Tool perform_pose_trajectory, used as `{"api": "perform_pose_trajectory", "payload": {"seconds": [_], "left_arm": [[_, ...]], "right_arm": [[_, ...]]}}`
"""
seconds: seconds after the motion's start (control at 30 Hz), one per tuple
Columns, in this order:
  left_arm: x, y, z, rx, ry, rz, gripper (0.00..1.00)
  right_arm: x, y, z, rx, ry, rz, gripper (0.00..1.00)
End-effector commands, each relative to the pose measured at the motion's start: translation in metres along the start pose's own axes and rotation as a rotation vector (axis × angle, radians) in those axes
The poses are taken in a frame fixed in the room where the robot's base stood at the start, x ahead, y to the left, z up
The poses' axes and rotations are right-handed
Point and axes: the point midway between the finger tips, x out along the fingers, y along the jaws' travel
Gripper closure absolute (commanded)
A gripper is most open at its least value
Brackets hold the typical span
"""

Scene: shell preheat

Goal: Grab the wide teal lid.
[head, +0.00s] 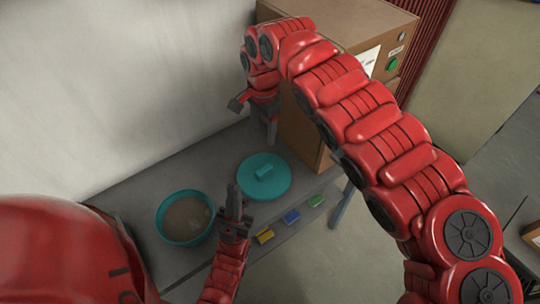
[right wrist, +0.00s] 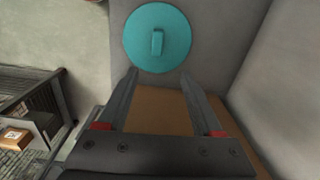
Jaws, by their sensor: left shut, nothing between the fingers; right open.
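The wide teal lid (head: 264,184) lies flat on the grey counter, with a teal block handle on top. It also shows at the top of the right wrist view (right wrist: 157,25), in full view beyond the fingertips. My right gripper (head: 254,117) is open and empty, above and behind the lid, beside the brown box. In the right wrist view my right gripper (right wrist: 158,74) has its fingers apart, with the lid centred past them. My left gripper (head: 234,193) is shut and empty, just left of the lid in the head view, near the bowl.
A teal bowl (head: 159,215) with brownish contents stands left of the lid. Yellow (head: 265,236), blue (head: 291,216) and green (head: 316,200) pieces lie along the counter's front edge. A brown box (head: 300,140) with a green button stands close behind the lid on the right. A pale wall is behind.

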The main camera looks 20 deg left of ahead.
Motion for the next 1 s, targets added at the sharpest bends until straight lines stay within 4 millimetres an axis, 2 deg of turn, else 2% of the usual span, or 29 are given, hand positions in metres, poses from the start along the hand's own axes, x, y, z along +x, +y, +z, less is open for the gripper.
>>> {"api": "perform_pose_trajectory", "payload": {"seconds": [0.07,0.17,0.37,0.63,0.7,0.8,1.0], "left_arm": [[0.003,0.000,-0.001,0.000,0.000,0.000,1.00],[0.009,0.000,-0.002,0.000,0.000,0.000,1.00],[0.015,-0.001,-0.003,0.000,0.000,0.000,1.00],[0.010,-0.001,-0.002,0.000,0.000,0.000,1.00],[0.016,-0.001,-0.003,0.000,0.000,0.000,1.00],[0.019,-0.001,-0.003,0.000,0.000,0.000,1.00],[0.022,-0.001,-0.004,0.000,0.000,0.000,1.00]], "right_arm": [[-0.001,0.006,0.001,0.005,0.005,0.026,0.32],[0.011,0.010,0.002,0.008,0.003,0.038,0.32],[0.046,0.009,0.002,0.005,0.003,0.034,0.32],[0.100,0.010,0.003,0.004,0.000,0.031,0.32],[0.104,0.009,0.001,0.005,0.002,0.028,0.32],[0.113,0.009,0.002,0.004,0.001,0.026,0.32],[0.120,0.008,0.001,0.005,0.004,0.023,0.32]]}}
